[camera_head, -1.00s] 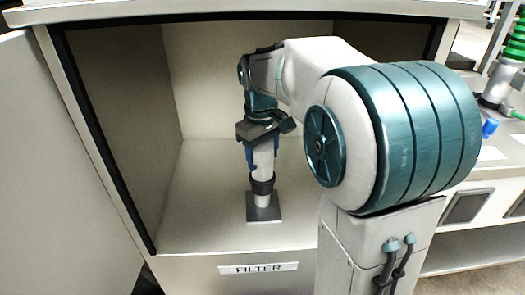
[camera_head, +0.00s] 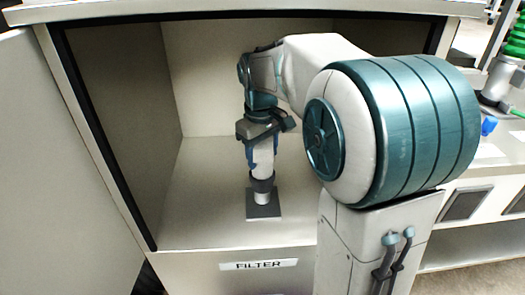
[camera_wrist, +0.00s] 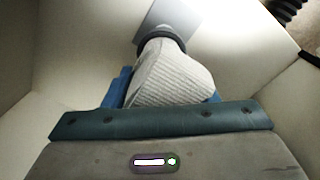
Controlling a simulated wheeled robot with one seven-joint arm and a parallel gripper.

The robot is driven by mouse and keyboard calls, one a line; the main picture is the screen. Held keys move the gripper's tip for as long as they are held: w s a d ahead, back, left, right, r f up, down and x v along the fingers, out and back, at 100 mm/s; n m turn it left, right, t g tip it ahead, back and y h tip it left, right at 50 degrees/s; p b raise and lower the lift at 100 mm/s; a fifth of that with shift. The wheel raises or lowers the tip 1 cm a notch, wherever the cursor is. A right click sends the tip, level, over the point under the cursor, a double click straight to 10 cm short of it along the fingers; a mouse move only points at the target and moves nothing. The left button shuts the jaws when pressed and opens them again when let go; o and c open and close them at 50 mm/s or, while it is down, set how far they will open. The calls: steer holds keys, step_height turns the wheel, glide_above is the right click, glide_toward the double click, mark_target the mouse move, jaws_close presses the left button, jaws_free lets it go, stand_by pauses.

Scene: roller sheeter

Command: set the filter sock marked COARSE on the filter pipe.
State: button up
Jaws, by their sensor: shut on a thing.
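My gripper (camera_head: 262,140) is inside the open cabinet, pointing down, shut on a pale ribbed filter sock (camera_head: 263,158). The sock also shows in the wrist view (camera_wrist: 172,78), between blue finger pads (camera_wrist: 117,88). Its lower end has a dark cuff (camera_head: 262,184), which sits around the upper part of the short pale filter pipe (camera_head: 262,198). The pipe stands upright on a grey square plate (camera_head: 264,212) on the cabinet floor. No COARSE marking is legible on the sock.
The cabinet floor (camera_head: 205,215) around the plate is clear. The cabinet's left side wall (camera_head: 112,110) and a front panel labelled FILTER (camera_head: 258,265) bound the space. A bench with a green coiled part (camera_head: 515,40) and a blue item (camera_head: 489,125) stands at the right.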

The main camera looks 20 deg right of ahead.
mark_target(263, 167)
steer(key=shift+f, duration=0.55)
stand_by(0.4)
steer(key=shift+f, duration=0.2)
steer(key=shift+f, duration=0.3)
steer(key=shift+f+b, duration=0.3)
steer(key=shift+f, duration=0.05)
steer(key=shift+f+b, duration=0.4)
steer(key=shift+f, duration=0.6)
stand_by(0.9)
steer(key=o, duration=1.2)
steer(key=shift+r, duration=0.1)
